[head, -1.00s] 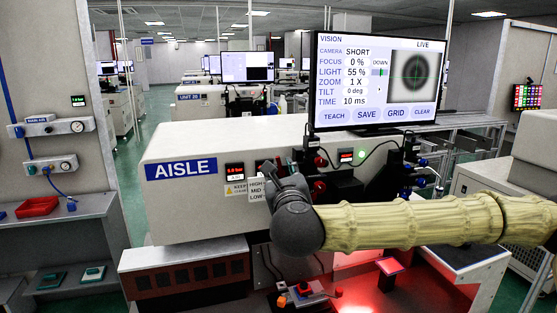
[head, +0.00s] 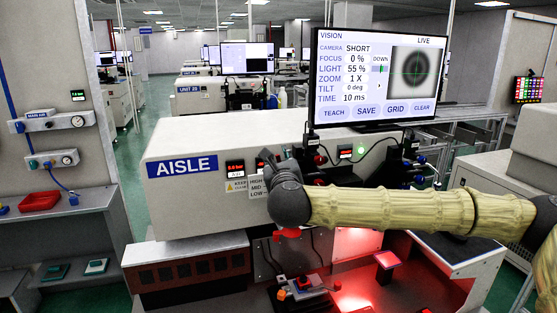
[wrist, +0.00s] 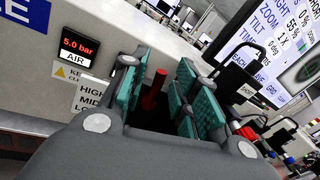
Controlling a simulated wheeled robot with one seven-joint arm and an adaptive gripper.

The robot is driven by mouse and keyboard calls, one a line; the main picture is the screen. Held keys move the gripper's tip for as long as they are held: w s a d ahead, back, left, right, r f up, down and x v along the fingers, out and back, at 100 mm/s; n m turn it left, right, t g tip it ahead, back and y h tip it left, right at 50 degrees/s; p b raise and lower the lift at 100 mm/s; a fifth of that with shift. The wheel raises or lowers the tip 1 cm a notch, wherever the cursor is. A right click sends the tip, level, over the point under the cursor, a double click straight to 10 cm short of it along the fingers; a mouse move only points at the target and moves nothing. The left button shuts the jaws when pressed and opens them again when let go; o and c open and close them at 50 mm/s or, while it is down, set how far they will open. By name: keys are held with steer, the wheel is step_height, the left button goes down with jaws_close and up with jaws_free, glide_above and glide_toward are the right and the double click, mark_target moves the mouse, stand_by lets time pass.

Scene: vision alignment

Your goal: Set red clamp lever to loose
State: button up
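My gripper (head: 277,157) is at the front of the AISLE machine, just right of the HIGH/MID/LOW label. In the wrist view its teal-padded fingers (wrist: 160,92) are apart. A red upright handle (wrist: 155,90) shows in the gap between them; I cannot tell whether they touch it. Its lower part is hidden. In the head view, a red part (head: 287,232) shows below my gripper, and a small fixture (head: 303,290) with red parts sits lower on the bench. I cannot tell for sure which red part is the clamp lever.
The machine housing (head: 220,205) carries a red-digit air display (wrist: 77,48) left of my gripper. Cables and dark fittings (head: 410,160) crowd the right, below the monitor (head: 375,75). A red-lit square pad (head: 387,259) stands on the bench at lower right.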

jaws_close()
steer(key=shift+a, duration=0.1)
steer(key=shift+s+a+f+n+t+y+b, duration=0.2)
steer(key=shift+a+f+n+y+b, duration=0.3)
steer(key=shift+n+b, duration=1.4)
steer(key=shift+s+a+f+n+t+y+b, duration=0.1)
steer(key=shift+a+f+n+t+y+b, duration=0.4)
steer(key=shift+n+b, duration=1.35)
steer(key=shift+s+a+f+n+t+y+b, duration=0.1)
steer(key=shift+s+a+f+n+y+b, duration=0.2)
steer(key=shift+f+n+b, duration=1.5)
step_height(320, 180, up, 2)
steer(key=shift+w+a+r+n+p, duration=0.1)
steer(key=shift+w+n+p, duration=0.05)
steer(key=shift+n+p, duration=0.65)
steer(key=shift+o, duration=1)
jaws_free()
